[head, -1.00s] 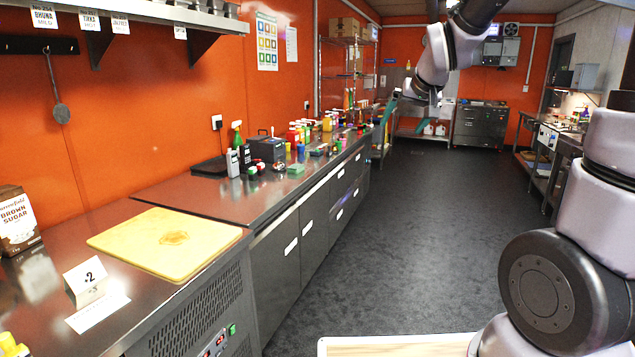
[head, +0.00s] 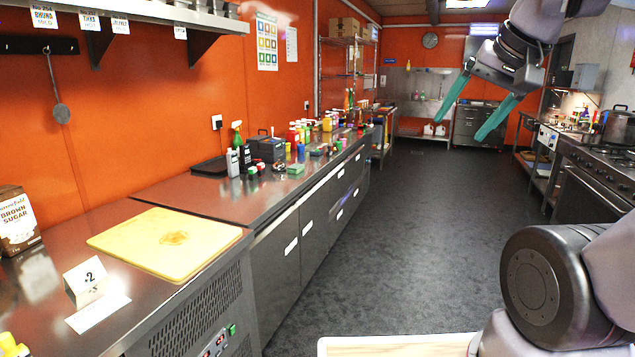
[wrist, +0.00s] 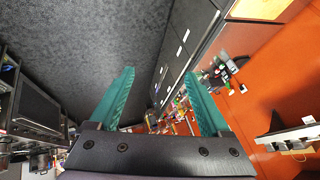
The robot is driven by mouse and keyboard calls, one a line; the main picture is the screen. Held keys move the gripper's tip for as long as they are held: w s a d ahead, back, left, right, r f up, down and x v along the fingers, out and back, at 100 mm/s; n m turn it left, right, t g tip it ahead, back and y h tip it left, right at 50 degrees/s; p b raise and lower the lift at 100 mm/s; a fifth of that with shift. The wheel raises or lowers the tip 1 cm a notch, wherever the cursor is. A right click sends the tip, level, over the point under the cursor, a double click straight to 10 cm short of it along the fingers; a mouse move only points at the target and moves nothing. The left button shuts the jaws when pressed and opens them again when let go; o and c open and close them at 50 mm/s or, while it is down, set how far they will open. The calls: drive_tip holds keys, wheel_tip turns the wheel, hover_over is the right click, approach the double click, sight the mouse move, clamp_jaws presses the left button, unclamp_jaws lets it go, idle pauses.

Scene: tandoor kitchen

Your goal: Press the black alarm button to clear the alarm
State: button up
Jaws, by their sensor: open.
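My gripper (head: 459,128) is open and empty, raised over the aisle at the upper right of the head view, with its two teal fingers pointing down and left. In the wrist view my gripper (wrist: 159,74) shows both fingers spread with nothing between them. A control panel (head: 217,343) with small red displays and a green switch (head: 232,329) is on the front of the near counter's cooling unit, at the bottom of the head view. I cannot make out a black alarm button on it. My gripper is far from this panel and touches nothing.
A yellow cutting board (head: 166,243), a number card (head: 86,280) and a brown sugar box (head: 17,219) sit on the near steel counter. Bottles and small items crowd its far part. A stove (head: 598,165) stands at right. The grey floor (head: 400,240) between is clear.

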clamp_jaws()
idle(1.4)
